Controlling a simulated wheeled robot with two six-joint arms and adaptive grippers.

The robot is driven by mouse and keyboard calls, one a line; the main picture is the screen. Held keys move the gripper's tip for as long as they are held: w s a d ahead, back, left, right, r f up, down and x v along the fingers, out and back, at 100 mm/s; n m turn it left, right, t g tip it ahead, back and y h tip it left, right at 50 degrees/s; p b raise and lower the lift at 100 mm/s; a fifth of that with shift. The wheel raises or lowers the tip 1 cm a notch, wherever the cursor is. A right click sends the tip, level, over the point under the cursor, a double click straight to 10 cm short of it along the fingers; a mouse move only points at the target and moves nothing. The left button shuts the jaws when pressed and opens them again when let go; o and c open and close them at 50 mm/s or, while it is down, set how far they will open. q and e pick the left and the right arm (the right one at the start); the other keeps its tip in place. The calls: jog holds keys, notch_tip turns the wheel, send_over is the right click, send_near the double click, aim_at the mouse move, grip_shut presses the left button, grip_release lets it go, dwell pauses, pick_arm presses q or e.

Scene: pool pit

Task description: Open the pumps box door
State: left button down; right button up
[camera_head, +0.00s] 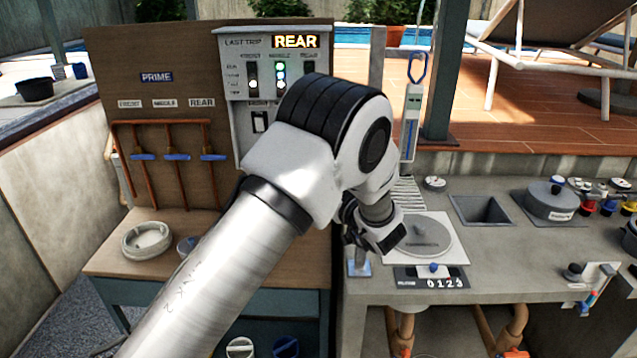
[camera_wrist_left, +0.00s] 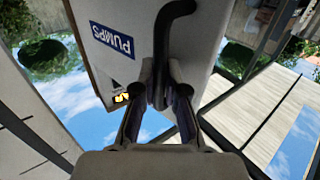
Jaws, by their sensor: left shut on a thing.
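The pumps box door (camera_wrist_left: 128,75) is a light grey panel with a blue "PUMPS" label, seen turned in the left wrist view. A dark curved handle (camera_wrist_left: 166,32) stands out from it. My left gripper (camera_wrist_left: 162,72) is shut on this handle, with one finger on each side of it. In the head view my left gripper (camera_head: 375,237) is low behind its own wrist, above the counter's left edge. There my arm hides the handle and the door, so I cannot tell how far the door stands open. My right gripper is not in view.
A grey "LAST TRIP" panel (camera_head: 236,72) is on the wooden board (camera_head: 110,82) behind my arm. The stone counter (camera_head: 530,262) at right holds a round lid (camera_head: 428,232), a sink (camera_head: 483,210) and several knobs. A white bowl (camera_head: 147,240) stands at left.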

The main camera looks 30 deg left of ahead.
pick_arm(q)
jog(key=shift+w+d+f, duration=0.1)
jog(key=shift+w+d, duration=0.1)
jog(key=shift+d, duration=0.15)
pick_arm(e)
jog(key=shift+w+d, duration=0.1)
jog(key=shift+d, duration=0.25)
pick_arm(q)
jog(key=c, duration=1.2)
grip_release()
jog(key=shift+a, duration=0.1)
